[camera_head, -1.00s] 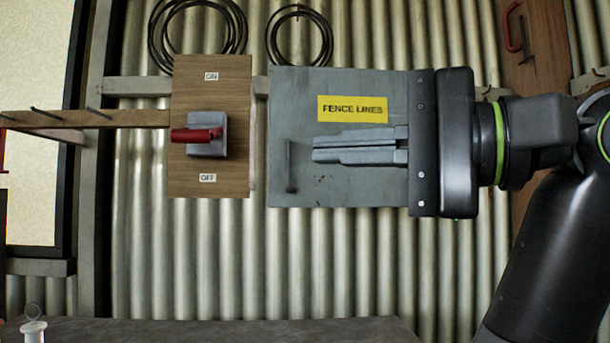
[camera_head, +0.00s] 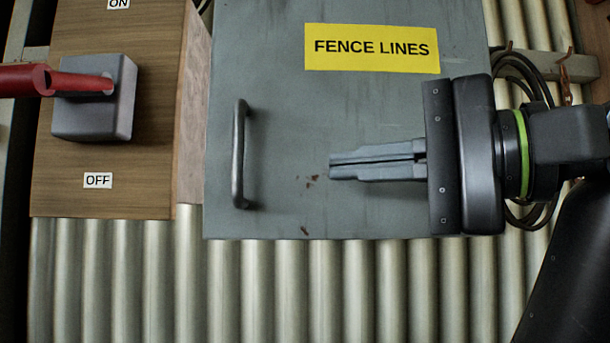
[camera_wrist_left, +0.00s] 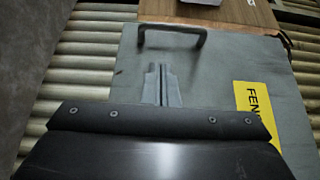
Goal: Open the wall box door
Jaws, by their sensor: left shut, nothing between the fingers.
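The grey wall box door (camera_head: 285,120) with a yellow FENCE LINES label (camera_head: 372,48) is shut. A vertical bar handle (camera_head: 239,155) stands near its left edge. My left gripper (camera_head: 332,166) reaches in from the right in the head view, in front of the door. Its fingers are together and empty, pointing left, with a gap between their tips and the handle. In the left wrist view the fingertips (camera_wrist_left: 160,67) are just short of the handle (camera_wrist_left: 172,27), over the door (camera_wrist_left: 215,75). My right gripper is not in view.
A wooden board (camera_head: 105,155) left of the box carries a switch (camera_head: 98,100) with a red lever (camera_head: 50,80) and ON and OFF labels. Corrugated wall (camera_head: 290,290) lies below. Dark coiled cable (camera_head: 530,70) hangs right of the box, partly behind my arm.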

